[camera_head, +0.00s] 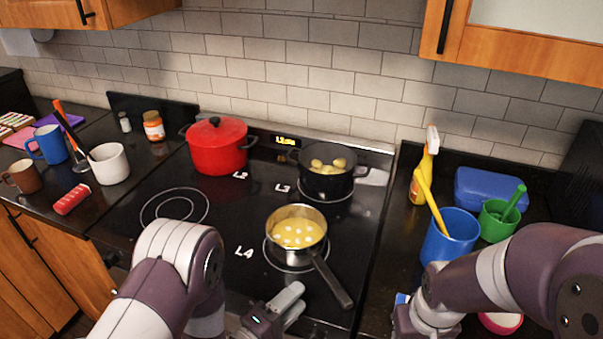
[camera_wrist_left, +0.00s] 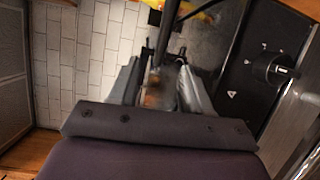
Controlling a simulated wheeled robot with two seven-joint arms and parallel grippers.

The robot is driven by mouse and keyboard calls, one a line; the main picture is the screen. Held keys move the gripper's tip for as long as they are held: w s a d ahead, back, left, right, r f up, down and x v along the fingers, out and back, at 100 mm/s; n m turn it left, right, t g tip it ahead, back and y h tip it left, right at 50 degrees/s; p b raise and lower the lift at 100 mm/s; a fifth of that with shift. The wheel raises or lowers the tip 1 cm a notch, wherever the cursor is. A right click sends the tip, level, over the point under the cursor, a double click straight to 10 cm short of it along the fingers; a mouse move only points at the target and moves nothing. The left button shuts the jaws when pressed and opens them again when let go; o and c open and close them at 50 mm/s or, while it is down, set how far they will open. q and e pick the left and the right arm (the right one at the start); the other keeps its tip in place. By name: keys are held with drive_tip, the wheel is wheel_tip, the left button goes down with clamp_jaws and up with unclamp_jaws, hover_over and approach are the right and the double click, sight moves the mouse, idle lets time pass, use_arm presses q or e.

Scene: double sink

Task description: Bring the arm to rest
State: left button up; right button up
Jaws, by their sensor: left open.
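My left arm comes in from the left over the front of the black stove. Its gripper (camera_head: 291,301) is low in the head view, left of the saucepan handle, with a gap between them. In the left wrist view the two fingers (camera_wrist_left: 160,82) stand apart, open, and no object is clearly held between them. My right arm (camera_head: 500,275) reaches in from the right over the right counter. Its fingers do not show.
A steel saucepan (camera_head: 297,233) of yellow food stands on the stove, its dark handle (camera_head: 332,280) pointing forward. A red pot (camera_head: 216,147) and black pot (camera_head: 327,183) stand behind. A blue cup (camera_head: 450,237), green cup (camera_head: 499,221) and yellow spray bottle (camera_head: 423,172) crowd the right counter.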

use_arm(q)
drive_tip(key=w+a+m+y, duration=0.1)
drive_tip(key=w+a+m+g+y, duration=0.1)
drive_tip(key=w, duration=0.1)
drive_tip(key=w+a+f+m+y, duration=0.1)
drive_tip(key=m+y, duration=0.1)
drive_tip(key=shift+w+a+g, duration=0.25)
drive_tip(key=shift+w+g, duration=0.05)
drive_tip(key=shift+w, duration=0.1)
drive_tip(key=a+y, duration=0.1)
drive_tip(key=w+a+m+g+y, duration=0.1)
drive_tip(key=a, duration=0.1)
drive_tip(key=shift+a+m, duration=0.15)
drive_tip(key=shift+m, duration=0.15)
drive_tip(key=s+a+r+m+g+y, duration=0.2)
drive_tip(key=s+a+g, duration=0.2)
drive_tip(key=s, duration=0.2)
drive_tip(key=s+a+r+m+g+y, duration=0.2)
drive_tip(key=s+a+m+g+y, duration=0.1)
drive_tip(key=s, duration=0.3)
drive_tip(key=shift+s+a+r+m+g, duration=0.2)
drive_tip(key=shift+a+r+m+g, duration=0.1)
drive_tip(key=shift+a+g, duration=0.55)
